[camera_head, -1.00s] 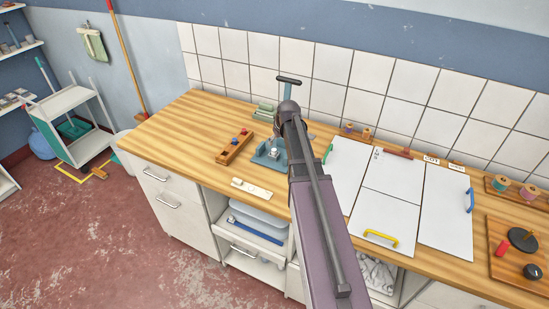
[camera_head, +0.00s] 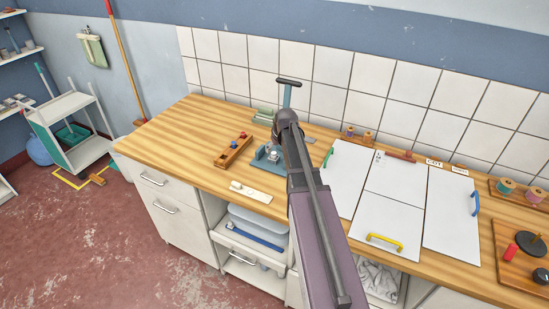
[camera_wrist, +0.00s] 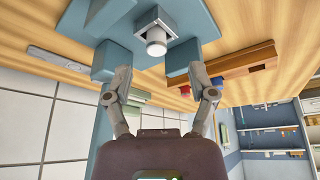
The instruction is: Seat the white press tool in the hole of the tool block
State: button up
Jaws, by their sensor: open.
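A white cylindrical piece, which looks like the white press tool (camera_wrist: 156,42), sits at a square grey block (camera_wrist: 150,22) on a blue press base (camera_wrist: 205,27). I cannot tell how deep it sits. In the head view the blue press (camera_head: 268,165) stands on the bench, partly behind my arm. A wooden block with a red and a blue top (camera_head: 233,152) lies left of it; it also shows in the wrist view (camera_wrist: 235,66). Which of the blocks is the tool block is not clear. My gripper (camera_wrist: 160,70) is open and empty, its fingers either side of the white piece's line, apart from it.
White boards (camera_head: 395,195) with coloured handles lie right of my arm. A pale strip (camera_head: 250,191) lies at the front edge. The press lever (camera_head: 288,90) rises near the tiled wall. The left end of the bench is clear.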

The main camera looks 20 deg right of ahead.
aim_at(274, 153)
jog(key=shift+w+d+b+x, duration=0.1)
jog(key=shift+b+x, duration=0.55)
jog(key=shift+x, duration=0.15)
jog(key=shift+w+d+b+x, duration=0.15)
jog(key=shift+b+x, duration=0.5)
jog(key=shift+x, duration=0.1)
jog(key=shift+b+x, duration=0.9)
jog(key=shift+x, duration=0.05)
grip_shut()
